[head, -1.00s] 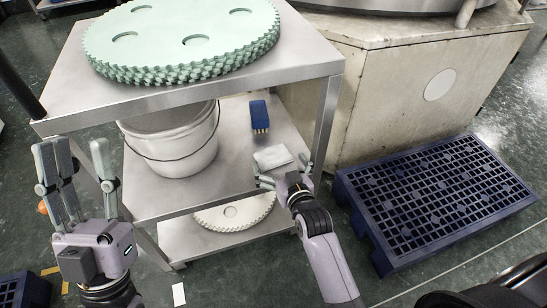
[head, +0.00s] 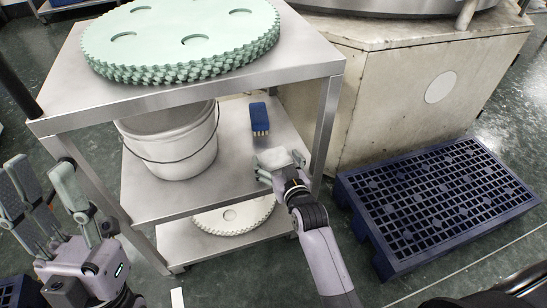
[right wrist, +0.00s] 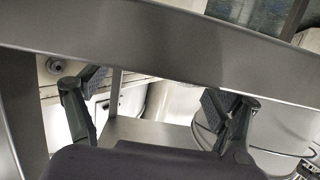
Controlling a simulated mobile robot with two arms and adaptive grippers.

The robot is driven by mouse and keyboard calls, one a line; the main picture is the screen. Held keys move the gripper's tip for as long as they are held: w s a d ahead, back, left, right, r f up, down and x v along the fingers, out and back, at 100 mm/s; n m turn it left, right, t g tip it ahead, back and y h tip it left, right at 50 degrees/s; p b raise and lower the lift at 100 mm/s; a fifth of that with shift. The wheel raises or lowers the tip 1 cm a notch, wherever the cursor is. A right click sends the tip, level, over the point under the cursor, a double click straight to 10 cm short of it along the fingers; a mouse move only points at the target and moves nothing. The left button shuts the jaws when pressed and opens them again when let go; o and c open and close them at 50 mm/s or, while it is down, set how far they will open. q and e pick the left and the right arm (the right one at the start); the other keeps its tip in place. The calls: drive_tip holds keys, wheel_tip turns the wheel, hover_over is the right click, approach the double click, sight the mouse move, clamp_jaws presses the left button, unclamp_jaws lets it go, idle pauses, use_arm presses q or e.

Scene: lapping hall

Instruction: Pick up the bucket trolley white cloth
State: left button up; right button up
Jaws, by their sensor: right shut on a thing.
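The white cloth (head: 281,157), a small folded pad, is at the front right of the trolley's middle shelf (head: 232,180). My right gripper (head: 279,168) is shut on it, with a finger on either side. I cannot tell whether the cloth is clear of the shelf. In the right wrist view the right gripper's fingers (right wrist: 155,105) stand well apart, and I cannot make out the cloth there. My left gripper (head: 48,190) is open and empty, left of the trolley.
A white bucket (head: 180,150) and a blue brush (head: 259,117) stand on the same shelf. Green toothed discs (head: 180,40) lie on the top shelf, overhanging the work area. A pale toothed disc (head: 235,218) is on the bottom shelf. A blue pallet (head: 435,195) lies right.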

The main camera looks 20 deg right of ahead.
drive_tip(key=c, duration=0.4)
